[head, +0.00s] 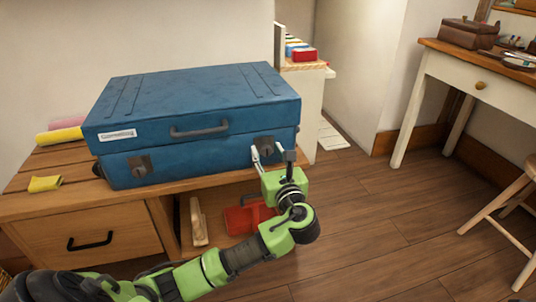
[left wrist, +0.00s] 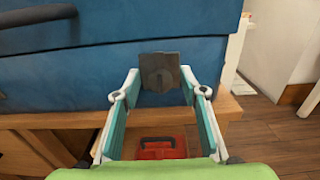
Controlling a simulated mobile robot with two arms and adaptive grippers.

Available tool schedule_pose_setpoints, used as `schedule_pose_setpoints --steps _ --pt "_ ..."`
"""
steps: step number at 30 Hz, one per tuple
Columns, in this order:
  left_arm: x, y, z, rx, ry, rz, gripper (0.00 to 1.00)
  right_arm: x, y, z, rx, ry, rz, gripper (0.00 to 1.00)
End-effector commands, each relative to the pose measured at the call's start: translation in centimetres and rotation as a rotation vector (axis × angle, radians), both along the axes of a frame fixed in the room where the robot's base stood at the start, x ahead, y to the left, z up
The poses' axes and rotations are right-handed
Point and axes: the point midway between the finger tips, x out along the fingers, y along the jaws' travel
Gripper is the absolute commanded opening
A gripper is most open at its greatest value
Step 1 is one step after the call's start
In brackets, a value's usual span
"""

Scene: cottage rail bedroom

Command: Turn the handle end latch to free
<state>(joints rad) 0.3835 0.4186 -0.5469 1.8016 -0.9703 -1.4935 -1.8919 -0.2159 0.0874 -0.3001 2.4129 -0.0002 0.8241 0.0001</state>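A closed blue suitcase (head: 195,100) lies on the wooden bench, with a dark carry handle (head: 199,130) on its front. One dark latch (head: 140,166) sits on the front at left. Another dark latch (head: 264,145) sits at the right end, partly behind my left gripper (head: 271,156). In the left wrist view this right latch (left wrist: 159,71) is a dark plate, seen between the fingertips. My left gripper (left wrist: 160,80) is open and empty, its fingers either side of the latch; I cannot tell whether they touch. My right gripper is not in view.
The bench (head: 75,204) has a drawer (head: 88,243) at left and an open shelf holding a red case (head: 243,218). Yellow cloth (head: 45,184) lies on the bench top. A desk (head: 450,68) and stool (head: 508,205) stand at right; floor between is clear.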

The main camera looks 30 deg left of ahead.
Motion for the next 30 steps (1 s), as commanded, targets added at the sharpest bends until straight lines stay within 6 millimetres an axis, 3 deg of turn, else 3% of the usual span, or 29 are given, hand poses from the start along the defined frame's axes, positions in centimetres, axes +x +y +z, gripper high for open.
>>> schedule_pose_setpoints --steps 1,4,5,17,24,30 --pt "0.0 0.0 0.0 0.000 0.000 0.000 0.29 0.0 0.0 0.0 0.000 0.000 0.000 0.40" --pt "0.0 0.0 0.0 0.000 0.000 0.000 0.03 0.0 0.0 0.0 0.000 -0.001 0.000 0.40" --pt "0.0 0.0 0.0 0.000 0.000 0.000 0.01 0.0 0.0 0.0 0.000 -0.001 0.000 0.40" --pt "-0.1 0.0 0.1 -0.035 -0.035 0.001 0.01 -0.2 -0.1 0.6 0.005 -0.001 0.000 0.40" --pt "-0.2 0.0 0.2 -0.132 -0.147 0.001 0.01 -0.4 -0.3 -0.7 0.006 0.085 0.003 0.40" --pt "-0.2 0.0 0.1 -0.254 -0.287 0.002 0.01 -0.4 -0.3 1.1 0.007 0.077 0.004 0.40"
